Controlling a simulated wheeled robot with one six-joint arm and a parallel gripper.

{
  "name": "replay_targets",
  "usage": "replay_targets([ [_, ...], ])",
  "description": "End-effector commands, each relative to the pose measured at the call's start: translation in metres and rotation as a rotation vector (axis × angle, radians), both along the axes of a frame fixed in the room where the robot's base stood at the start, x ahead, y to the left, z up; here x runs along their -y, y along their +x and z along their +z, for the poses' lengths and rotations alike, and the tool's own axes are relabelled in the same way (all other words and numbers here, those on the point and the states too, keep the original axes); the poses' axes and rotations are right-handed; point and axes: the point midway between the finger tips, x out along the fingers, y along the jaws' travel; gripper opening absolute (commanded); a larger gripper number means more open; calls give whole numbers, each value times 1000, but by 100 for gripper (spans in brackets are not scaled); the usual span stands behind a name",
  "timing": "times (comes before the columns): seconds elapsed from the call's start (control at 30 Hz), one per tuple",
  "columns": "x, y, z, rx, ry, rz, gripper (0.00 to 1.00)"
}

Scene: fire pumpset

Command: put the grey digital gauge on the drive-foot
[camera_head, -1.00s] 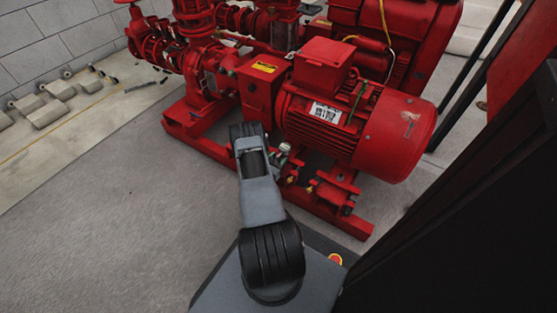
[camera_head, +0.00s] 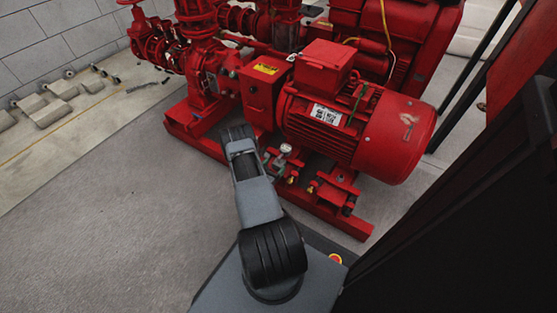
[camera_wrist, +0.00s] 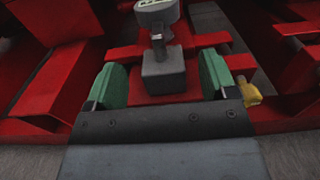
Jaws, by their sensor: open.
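The grey digital gauge (camera_wrist: 163,72) shows in the wrist view as a grey block with a thin post and a pale round head at the top edge. It stands upright on a red foot (camera_wrist: 150,98) of the pumpset. My gripper (camera_wrist: 161,66) is open. Its two green pads are to the left and right of the block, with visible gaps on both sides. In the head view the gauge (camera_head: 285,150) is small, at the red base below the motor, just right of my wrist. My fingers are mostly hidden there.
The red motor (camera_head: 352,118) overhangs the base to the right. A yellow fitting (camera_wrist: 249,93) is just outside my right pad. Red frame rails and beams surround the foot. The floor (camera_head: 110,220) to the left is clear. Grey blocks (camera_head: 60,90) lie by the wall.

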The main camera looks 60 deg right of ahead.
Motion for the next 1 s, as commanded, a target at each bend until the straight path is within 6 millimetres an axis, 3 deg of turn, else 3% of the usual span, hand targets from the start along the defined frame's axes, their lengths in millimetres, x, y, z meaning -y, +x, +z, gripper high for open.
replay_targets([
  [0.2, -42, 1, 2, -2, 0, 4, 79],
  [0.4, -66, 1, 1, -1, 0, 2, 79],
  [0.73, -75, 3, 7, 10, -4, -14, 79],
  [0.87, -70, 16, 42, 62, -11, -92, 79],
  [1.0, -75, 32, 111, 189, 7, -261, 79],
])
